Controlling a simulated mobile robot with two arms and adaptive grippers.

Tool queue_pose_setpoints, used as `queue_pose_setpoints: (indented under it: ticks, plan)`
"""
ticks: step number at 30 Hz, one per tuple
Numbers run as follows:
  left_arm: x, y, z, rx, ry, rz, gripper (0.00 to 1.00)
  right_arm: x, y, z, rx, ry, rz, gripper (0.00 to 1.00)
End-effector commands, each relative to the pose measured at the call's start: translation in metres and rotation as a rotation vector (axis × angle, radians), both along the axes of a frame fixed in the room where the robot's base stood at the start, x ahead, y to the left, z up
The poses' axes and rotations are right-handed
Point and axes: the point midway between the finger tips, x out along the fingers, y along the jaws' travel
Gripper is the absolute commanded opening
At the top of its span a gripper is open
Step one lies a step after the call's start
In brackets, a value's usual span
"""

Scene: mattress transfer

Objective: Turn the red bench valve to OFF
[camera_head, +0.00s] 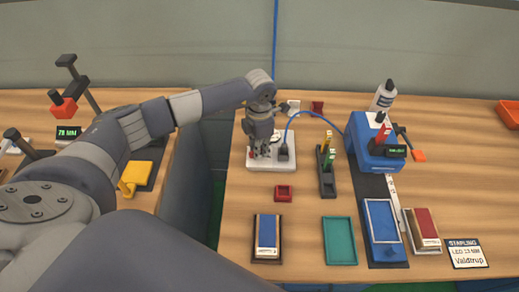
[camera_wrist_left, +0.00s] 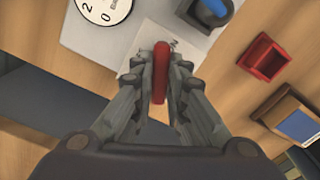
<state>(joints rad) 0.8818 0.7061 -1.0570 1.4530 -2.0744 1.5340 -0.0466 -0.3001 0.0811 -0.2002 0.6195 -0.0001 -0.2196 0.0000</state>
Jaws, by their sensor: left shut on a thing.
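The red bench valve handle (camera_wrist_left: 160,72) shows in the left wrist view as an upright red bar between my left fingers. My left gripper (camera_wrist_left: 160,78) is shut on it from above. In the head view my left gripper (camera_head: 262,152) reaches down over the white valve plate (camera_head: 284,161) and hides most of the handle. In the left wrist view the plate (camera_wrist_left: 198,38) carries lettering beside the fingers, partly covered, so I cannot read the handle's setting. My right gripper is not in view.
A round gauge (camera_wrist_left: 103,8) and a dark knob with a blue top (camera_wrist_left: 208,10) sit by the plate. A small red tray (camera_head: 284,193) lies in front. A blue hose (camera_head: 322,117) runs to a blue machine (camera_head: 374,146). A gap (camera_head: 197,187) separates the two benches.

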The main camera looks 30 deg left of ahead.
Motion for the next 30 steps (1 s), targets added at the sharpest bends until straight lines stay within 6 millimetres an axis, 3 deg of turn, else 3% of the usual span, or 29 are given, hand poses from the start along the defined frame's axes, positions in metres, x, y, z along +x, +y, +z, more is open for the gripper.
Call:
queue_pose_setpoints:
  ticks: [30]
  plan:
    - [0.001, 0.001, 0.001, 0.001, -0.002, 0.929, 0.00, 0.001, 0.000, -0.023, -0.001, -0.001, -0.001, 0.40]
